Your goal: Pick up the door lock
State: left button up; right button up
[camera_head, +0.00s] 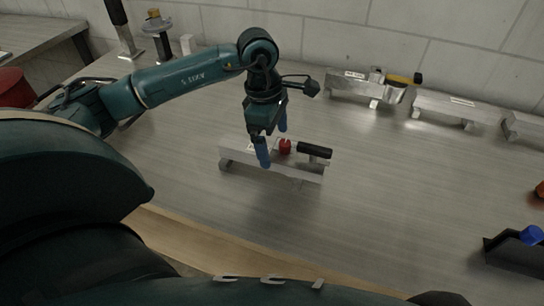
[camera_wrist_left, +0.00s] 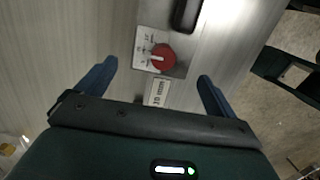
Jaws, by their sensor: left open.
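A metal trailer (camera_head: 240,158) stands on the bench below my left gripper. It carries a red knob (camera_head: 285,146) and a black handle-like piece (camera_head: 314,151). I cannot tell for sure which part is the door lock. My left gripper (camera_head: 272,145) is open and points down over the trailer's left part, close to the red knob. In the left wrist view the red knob (camera_wrist_left: 162,58) sits on a white marked plate, between and slightly ahead of the open, empty fingers (camera_wrist_left: 157,72). The black piece (camera_wrist_left: 187,14) is cut by the top edge there. My right gripper is not in view.
Another trailer (camera_head: 350,94) with a yellow-and-black item (camera_head: 398,79) stands at the back, with a bare one (camera_head: 455,108) to its right. A black stand with a blue piece (camera_head: 531,235) is at the right edge. The bench (camera_head: 400,190) between is clear.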

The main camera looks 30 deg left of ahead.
aim_at(274, 148)
pick_arm(q)
jog(key=f+p, duration=0.1)
jog(key=f, duration=0.4)
jog(key=shift+d+f, duration=0.15)
jog(key=shift+d, duration=0.05)
jog(key=shift+w, duration=0.1)
jog(key=c, duration=1.6)
